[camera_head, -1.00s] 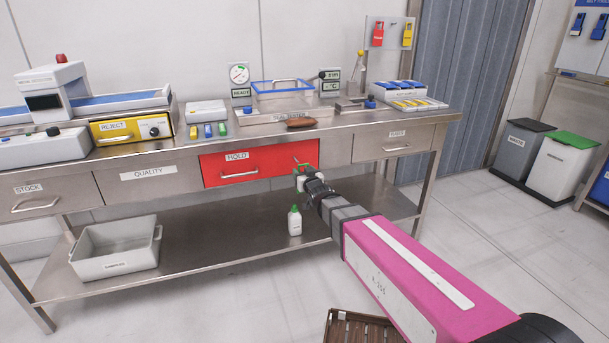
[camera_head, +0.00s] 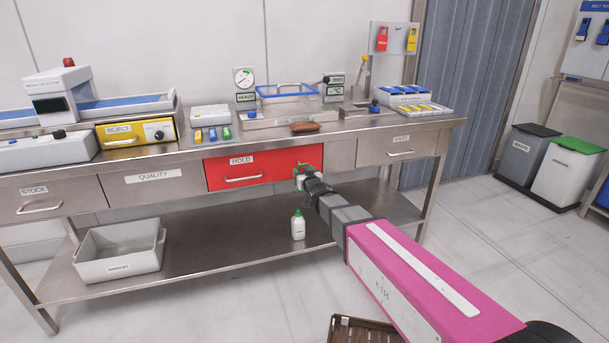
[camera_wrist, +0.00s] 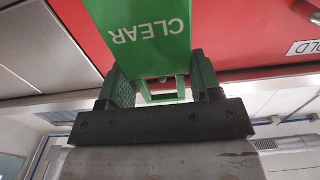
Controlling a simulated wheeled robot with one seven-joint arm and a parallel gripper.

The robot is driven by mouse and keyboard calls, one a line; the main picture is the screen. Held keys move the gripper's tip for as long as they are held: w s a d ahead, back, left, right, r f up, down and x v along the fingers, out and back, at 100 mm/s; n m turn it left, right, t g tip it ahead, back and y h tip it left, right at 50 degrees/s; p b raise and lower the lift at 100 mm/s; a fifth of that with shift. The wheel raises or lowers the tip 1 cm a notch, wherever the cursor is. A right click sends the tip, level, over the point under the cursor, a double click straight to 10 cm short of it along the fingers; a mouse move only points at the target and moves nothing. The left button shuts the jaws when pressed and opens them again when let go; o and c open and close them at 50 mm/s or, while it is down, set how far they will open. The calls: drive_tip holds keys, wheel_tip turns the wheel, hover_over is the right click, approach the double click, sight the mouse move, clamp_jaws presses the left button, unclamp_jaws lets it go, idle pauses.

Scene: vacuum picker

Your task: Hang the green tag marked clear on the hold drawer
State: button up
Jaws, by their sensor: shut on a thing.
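The green tag marked CLEAR (camera_wrist: 145,32) is between the two fingers of my gripper (camera_wrist: 160,85) in the wrist view, its lettering upside down there. My gripper is shut on it. In the head view my gripper (camera_head: 302,170) is at the right part of the red HOLD drawer (camera_head: 225,169), close in front of its face. The drawer is closed and has a light bar handle (camera_head: 243,179) left of my gripper. The tag shows only as a small green patch in the head view. I cannot tell whether it touches the drawer.
The QUALITY drawer (camera_head: 150,186) lies left of the HOLD drawer and the WASTE drawer (camera_head: 400,150) right. A white bottle with a green cap (camera_head: 298,226) stands on the shelf below my gripper. A grey bin (camera_head: 118,252) is on the shelf at left.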

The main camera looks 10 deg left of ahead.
drive_tip(key=shift+w+a+f, duration=0.25)
drive_tip(key=shift+w+a, duration=0.2)
drive_tip(key=shift+w, duration=0.25)
drive_tip(key=shift+w+a+f, duration=0.2)
drive_tip(key=shift+w+a, duration=0.2)
drive_tip(key=shift+w, duration=0.3)
drive_tip(key=o, duration=1)
drive_tip(key=shift+s, duration=0.1)
